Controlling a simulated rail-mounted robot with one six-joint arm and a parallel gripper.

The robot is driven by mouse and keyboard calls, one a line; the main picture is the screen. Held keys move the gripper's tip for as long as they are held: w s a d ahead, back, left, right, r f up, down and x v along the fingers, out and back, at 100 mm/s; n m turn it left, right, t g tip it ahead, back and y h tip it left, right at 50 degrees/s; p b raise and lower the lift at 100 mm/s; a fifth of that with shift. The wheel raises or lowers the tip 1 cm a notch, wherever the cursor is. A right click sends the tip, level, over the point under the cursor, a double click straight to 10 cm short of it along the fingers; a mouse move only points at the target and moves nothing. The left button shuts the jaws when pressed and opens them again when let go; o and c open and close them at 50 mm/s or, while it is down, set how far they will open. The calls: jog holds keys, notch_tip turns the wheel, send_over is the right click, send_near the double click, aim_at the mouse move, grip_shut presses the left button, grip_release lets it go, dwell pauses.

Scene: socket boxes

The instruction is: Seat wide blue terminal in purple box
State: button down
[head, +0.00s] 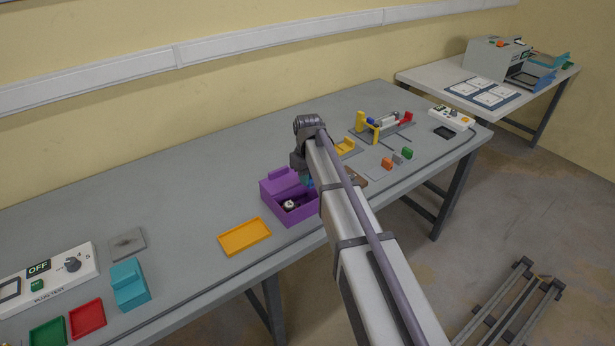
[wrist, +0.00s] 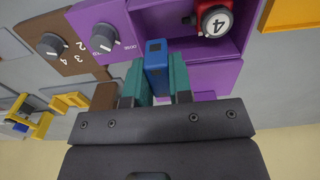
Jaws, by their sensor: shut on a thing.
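The purple box (head: 271,201) sits on the grey bench in the head view, and its purple walls (wrist: 222,76) fill the upper right of the wrist view. My gripper (wrist: 157,74) has teal fingers shut on the blue terminal (wrist: 156,55), a block with dark openings in its end. The terminal's end reaches over or into the open box; how deep, I cannot tell. In the head view my arm hides most of the gripper and the terminal.
A yellow-orange tray (head: 244,237) lies left of the box in the head view. A yellow-post fixture (head: 361,122) and small coloured blocks (head: 387,163) stand right.

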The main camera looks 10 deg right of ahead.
notch_tip(320, 180, down, 9)
jog(key=b, duration=0.8)
dwell(0.4)
jog(key=c, duration=0.9)
grip_release()
jog(key=shift+a, duration=0.15)
jog(key=shift+c, duration=0.2)
jog(key=shift+c, duration=1)
